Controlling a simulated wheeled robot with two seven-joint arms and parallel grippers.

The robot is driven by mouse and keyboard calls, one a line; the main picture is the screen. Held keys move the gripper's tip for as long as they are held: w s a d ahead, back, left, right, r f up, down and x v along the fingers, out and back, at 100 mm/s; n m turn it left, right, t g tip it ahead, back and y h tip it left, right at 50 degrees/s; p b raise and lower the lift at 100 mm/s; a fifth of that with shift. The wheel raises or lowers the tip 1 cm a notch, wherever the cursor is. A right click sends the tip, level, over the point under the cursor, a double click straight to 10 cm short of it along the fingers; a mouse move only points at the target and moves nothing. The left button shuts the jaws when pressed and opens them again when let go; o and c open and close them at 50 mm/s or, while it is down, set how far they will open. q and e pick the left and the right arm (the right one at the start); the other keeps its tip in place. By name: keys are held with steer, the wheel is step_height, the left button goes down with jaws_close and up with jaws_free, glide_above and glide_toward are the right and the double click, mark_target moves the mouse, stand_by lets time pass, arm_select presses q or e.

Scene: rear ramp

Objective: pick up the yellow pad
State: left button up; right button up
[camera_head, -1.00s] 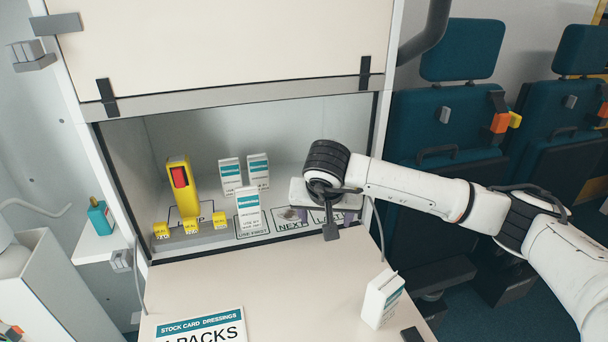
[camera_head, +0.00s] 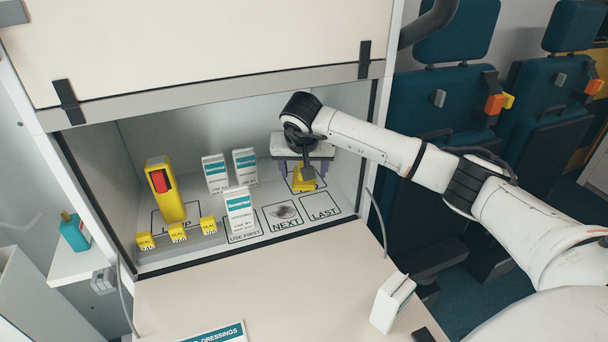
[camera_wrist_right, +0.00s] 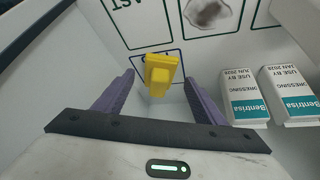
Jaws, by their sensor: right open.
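The yellow pad (camera_head: 305,183) is a small yellow block with a raised part, sitting on an outlined square at the back right of the cabinet floor. It also shows in the right wrist view (camera_wrist_right: 160,68), upper middle, between the lines of my two purple fingers. My right gripper (camera_head: 303,168) is open and reaches down over the pad, with one finger to each side. No finger visibly touches it. The gripper body hides part of the pad in the head view. My left gripper is not in view.
White dressing boxes (camera_head: 239,210) stand left of the gripper. A yellow device with a red panel (camera_head: 165,190) and small yellow seal tags (camera_head: 178,232) are further left. The NEXT (camera_head: 285,217) and LAST squares hold no boxes. A white box (camera_head: 391,303) stands on the front counter.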

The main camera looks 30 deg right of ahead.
steer(key=shift+w+d, duration=0.2)
steer(key=shift+w, duration=0.1)
steer(key=shift+w+d, duration=0.7)
steer(key=shift+w, duration=0.25)
steer(key=shift+x, duration=1.55)
steer(key=c, duration=1.1)
steer(key=shift+r, duration=0.1)
